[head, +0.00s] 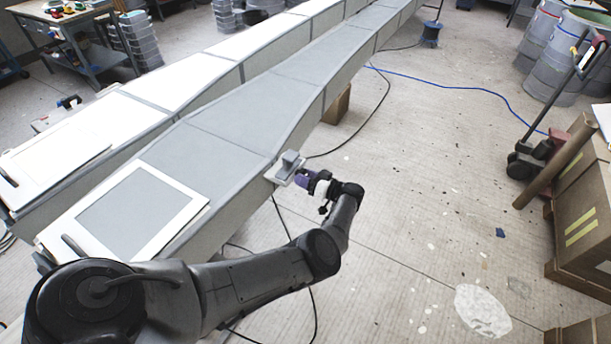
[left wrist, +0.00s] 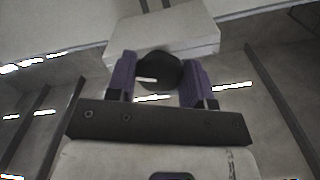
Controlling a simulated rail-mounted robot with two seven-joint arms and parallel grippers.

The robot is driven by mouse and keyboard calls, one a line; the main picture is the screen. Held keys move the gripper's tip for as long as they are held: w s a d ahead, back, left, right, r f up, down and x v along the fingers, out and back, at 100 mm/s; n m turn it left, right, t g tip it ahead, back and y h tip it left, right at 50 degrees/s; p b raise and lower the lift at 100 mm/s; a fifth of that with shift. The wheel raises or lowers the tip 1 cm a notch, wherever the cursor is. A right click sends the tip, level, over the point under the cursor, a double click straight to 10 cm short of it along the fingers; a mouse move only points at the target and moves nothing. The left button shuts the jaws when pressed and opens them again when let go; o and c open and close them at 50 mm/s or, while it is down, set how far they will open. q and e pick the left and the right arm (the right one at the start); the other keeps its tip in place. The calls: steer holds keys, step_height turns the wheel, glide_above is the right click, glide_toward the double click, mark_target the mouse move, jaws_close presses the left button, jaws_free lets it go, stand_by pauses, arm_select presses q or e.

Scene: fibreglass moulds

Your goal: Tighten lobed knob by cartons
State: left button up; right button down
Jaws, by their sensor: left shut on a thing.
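My left gripper (head: 301,179) reaches the side of the long grey mould (head: 232,125) at a small pale block or bracket (head: 288,163). In the left wrist view, the purple fingers of the left gripper (left wrist: 158,80) are shut on a dark rounded knob (left wrist: 160,69), one finger on each side. The knob sits in front of the pale block (left wrist: 165,38). In the head view the fingers hide the knob, and its lobes are too dark to make out. My right gripper is not in view.
Brown cartons (head: 582,215) stand at the right, with a pallet jack (head: 540,150) and grey drums (head: 560,50) behind. A white-framed panel (head: 190,215) lies on the mould's near end. A black cable (head: 355,135) runs across the mostly open floor.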

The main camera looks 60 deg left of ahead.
arm_select(q)
steer(key=m+p, duration=0.1)
steer(key=m, duration=0.4)
steer(key=shift+s+r+m, duration=0.1)
steer(key=shift+m, duration=0.2)
steer(key=m+p, duration=0.1)
steer(key=m, duration=0.4)
steer(key=shift+r+m, duration=0.1)
steer(key=shift+m, duration=0.2)
steer(key=o, duration=0.9)
steer(key=shift+d, duration=0.15)
steer(key=shift+b+v, duration=2.45)
steer(key=shift+v, duration=4.35)
